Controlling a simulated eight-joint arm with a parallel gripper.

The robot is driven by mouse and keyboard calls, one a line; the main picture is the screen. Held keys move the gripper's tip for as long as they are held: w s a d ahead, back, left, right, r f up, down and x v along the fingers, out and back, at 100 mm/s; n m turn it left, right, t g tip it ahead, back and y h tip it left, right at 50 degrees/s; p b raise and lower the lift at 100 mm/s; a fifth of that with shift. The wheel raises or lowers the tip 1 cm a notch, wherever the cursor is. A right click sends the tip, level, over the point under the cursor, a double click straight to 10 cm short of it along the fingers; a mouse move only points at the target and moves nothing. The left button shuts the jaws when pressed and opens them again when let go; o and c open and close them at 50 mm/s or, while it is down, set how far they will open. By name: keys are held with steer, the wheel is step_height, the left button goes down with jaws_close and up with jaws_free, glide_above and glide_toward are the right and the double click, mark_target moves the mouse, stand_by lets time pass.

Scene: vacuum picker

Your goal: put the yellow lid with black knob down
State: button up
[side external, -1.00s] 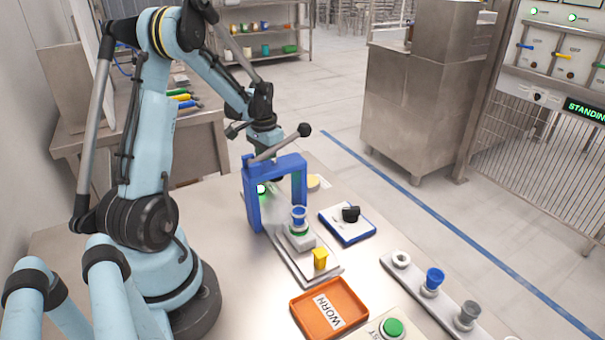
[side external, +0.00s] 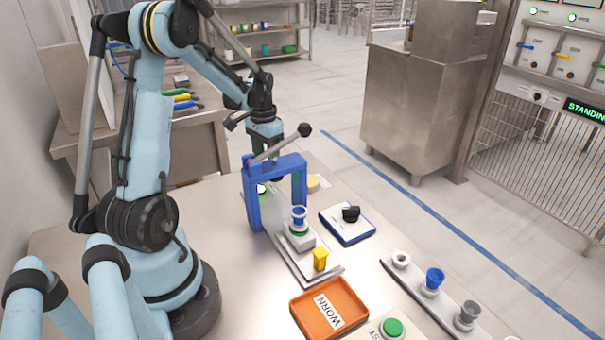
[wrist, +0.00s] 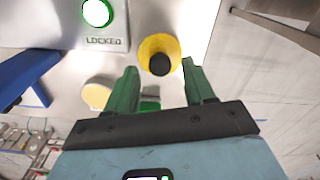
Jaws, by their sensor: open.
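The yellow lid (wrist: 146,49) with its black knob (wrist: 160,65) shows in the wrist view, on or beside the edge of the pale plate marked LOCKED. My gripper (wrist: 160,70) has two green fingers spread apart, one on each side of the lid, with a gap to it on both sides. Nothing is held. In the side view my gripper is mostly hidden behind the blue frame (side external: 254,212), and I cannot make out the lid there.
A lit green lamp (wrist: 97,12) is on the plate. A pale yellow disc (wrist: 97,94) lies near the left finger. The frame's long lever (side external: 280,146) rises close to my wrist. An orange WORN tray (side external: 347,297) and blue-edged tray (side external: 347,232) stand nearer the camera.

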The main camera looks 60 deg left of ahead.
step_height(320, 180, up, 10)
stand_by(0.4)
steer(key=w+r+m+t+y, duration=0.3)
steer(key=w+m+t+y, duration=0.2)
steer(key=w+m+y, duration=0.6)
steer(key=w+d+r+m+t+h, duration=0.25)
steer(key=w+d+m+t, duration=0.2)
steer(key=d, duration=0.25)
steer(key=w+d+r+m+t+h, duration=0.1)
steer(key=w+d+r+m+t, duration=0.25)
steer(key=d+m, duration=0.3)
steer(key=s+d+f+n+g+h, duration=0.3)
steer(key=s+d+f+n, duration=0.1)
steer(key=s+d+n, duration=0.3)
steer(key=s+d+f+n+g+h, duration=0.3)
steer(key=s+d+n, duration=0.5)
steer(key=s+n, duration=0.4)
steer(key=shift+s+f+h, duration=0.75)
steer(key=shift+s+f, duration=0.05)
